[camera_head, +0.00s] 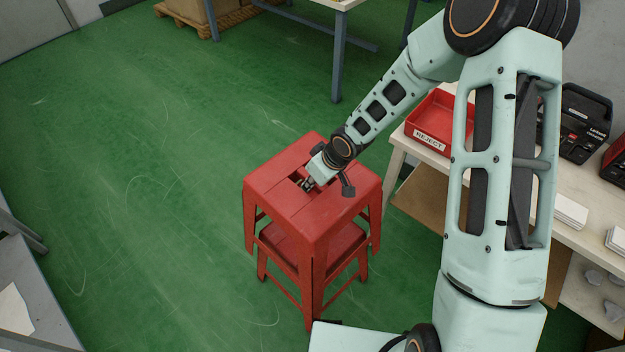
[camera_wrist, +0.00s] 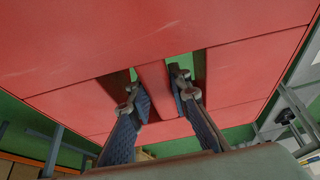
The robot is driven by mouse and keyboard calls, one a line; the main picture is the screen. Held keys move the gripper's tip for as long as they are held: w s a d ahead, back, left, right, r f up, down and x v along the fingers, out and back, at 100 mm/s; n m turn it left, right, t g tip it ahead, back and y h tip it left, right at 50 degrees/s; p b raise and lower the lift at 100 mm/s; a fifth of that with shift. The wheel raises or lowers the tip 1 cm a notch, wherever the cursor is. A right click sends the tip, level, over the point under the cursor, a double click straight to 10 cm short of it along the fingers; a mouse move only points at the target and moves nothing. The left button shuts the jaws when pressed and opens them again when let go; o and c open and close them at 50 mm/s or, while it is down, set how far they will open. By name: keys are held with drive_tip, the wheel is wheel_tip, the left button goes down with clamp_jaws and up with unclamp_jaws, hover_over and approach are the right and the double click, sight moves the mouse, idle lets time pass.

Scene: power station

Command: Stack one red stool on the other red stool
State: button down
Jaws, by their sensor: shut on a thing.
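One red stool (camera_head: 268,180) is upright, directly above the other red stool (camera_head: 338,243) in the head view. Its legs come down around the lower stool's seat. The lower stool stands on the green floor, partly hidden by the upper seat and legs. I cannot tell whether the upper stool rests fully on the lower one. My gripper (camera_head: 306,184) is at the middle of the upper seat, shut on the bar between its two slots. In the wrist view my gripper's fingers (camera_wrist: 158,90) pass either side of that bar on the upper stool (camera_wrist: 150,40).
A workbench (camera_head: 400,140) stands close on the right, holding a red REJECT tray (camera_head: 440,118) and a black case (camera_head: 585,125). A blue-legged table (camera_head: 339,60) and a pallet (camera_head: 215,20) are at the back. The green floor (camera_head: 150,170) to the left is clear.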

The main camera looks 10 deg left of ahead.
drive_tip(key=shift+w+f+b, duration=0.1)
drive_tip(key=shift+f+b, duration=10)
drive_tip(key=shift+f, duration=1.7)
drive_tip(key=c, duration=1.7)
unclamp_jaws()
drive_tip(key=shift+c, duration=0.2)
drive_tip(key=shift+f, duration=0.15)
drive_tip(key=v, duration=1.2)
drive_tip(key=shift+a, duration=0.1)
